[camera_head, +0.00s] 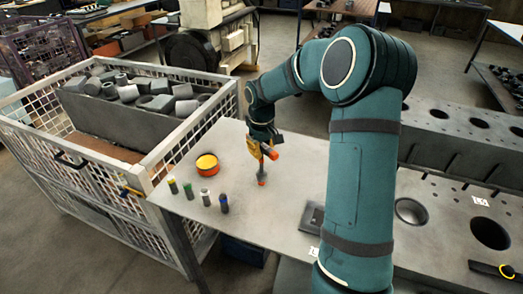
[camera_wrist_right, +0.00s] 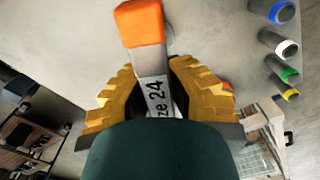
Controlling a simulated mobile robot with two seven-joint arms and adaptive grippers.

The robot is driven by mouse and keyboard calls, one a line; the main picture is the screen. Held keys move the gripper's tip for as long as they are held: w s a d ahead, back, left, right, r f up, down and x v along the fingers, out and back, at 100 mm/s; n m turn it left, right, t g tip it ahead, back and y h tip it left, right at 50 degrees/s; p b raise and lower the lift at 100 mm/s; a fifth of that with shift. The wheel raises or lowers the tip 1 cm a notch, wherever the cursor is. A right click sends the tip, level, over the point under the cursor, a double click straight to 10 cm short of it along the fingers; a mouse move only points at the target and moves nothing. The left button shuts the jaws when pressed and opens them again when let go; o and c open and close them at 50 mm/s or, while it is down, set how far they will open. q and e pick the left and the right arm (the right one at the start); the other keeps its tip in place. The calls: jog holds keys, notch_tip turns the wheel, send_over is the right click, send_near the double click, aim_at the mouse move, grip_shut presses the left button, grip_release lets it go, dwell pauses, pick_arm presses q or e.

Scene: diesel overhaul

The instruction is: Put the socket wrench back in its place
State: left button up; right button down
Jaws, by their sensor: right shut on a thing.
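The socket wrench (camera_wrist_right: 140,22) has an orange end and a grey shank with a label reading "ze 24". My right gripper (camera_wrist_right: 160,95) is shut on its shank between yellow ridged fingers. In the head view the right gripper (camera_head: 262,148) is above the grey table, and orange parts of the wrench (camera_head: 271,153) show beside and below it. Whether the lower end touches the table is unclear. A flat dark piece (camera_head: 312,216) lies on the table near my right arm, partly hidden by it. My left gripper is not in view.
Several small cylinders with coloured bands (camera_head: 205,197) stand along the table's (camera_head: 170,203) front edge. A round orange-yellow tin (camera_head: 207,164) is behind them. A mesh crate (camera_head: 150,180) with grey parts stands left. A metal block with round holes (camera_head: 455,205) lies right.

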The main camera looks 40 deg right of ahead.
jog(key=shift+f, duration=0.1)
jog(key=shift+f+b, duration=0.75)
jog(key=shift+f, duration=0.3)
jog(key=shift+c, duration=1.8)
grip_release()
notch_tip(320, 180, up, 9)
jog(key=p, duration=0.7)
jog(key=shift+r, duration=0.1)
